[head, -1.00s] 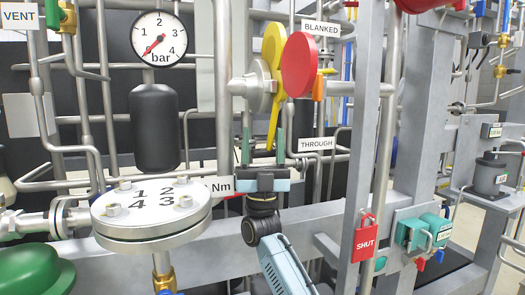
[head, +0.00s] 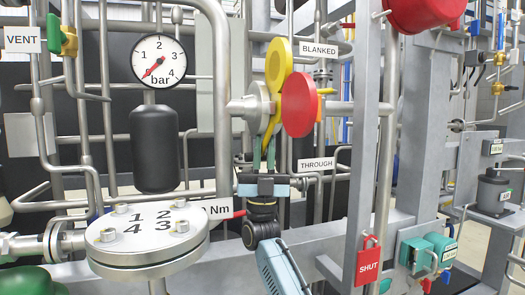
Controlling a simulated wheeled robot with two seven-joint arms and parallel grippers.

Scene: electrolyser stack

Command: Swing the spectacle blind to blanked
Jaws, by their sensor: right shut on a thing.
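The spectacle blind sits at the pipe flange (head: 262,106) in the upper middle of the head view. Its yellow disc (head: 280,62) is at the top and its red disc (head: 299,103) is lower and to the right, overlapping the pipe line. A yellow bar runs down behind the red disc. My right gripper (head: 264,150) comes up from below with its fingertips shut on the lower end of this bar. The exact contact is small and partly hidden. The BLANKED label (head: 318,48) is above, and the THROUGH label (head: 316,165) is below. My left gripper is not in view.
A pressure gauge (head: 158,62) and black cylinder (head: 153,148) stand to the left. A numbered round flange cover (head: 147,240) is low at left. A grey upright (head: 374,150) with a red SHUT tag (head: 368,262) stands right of the blind.

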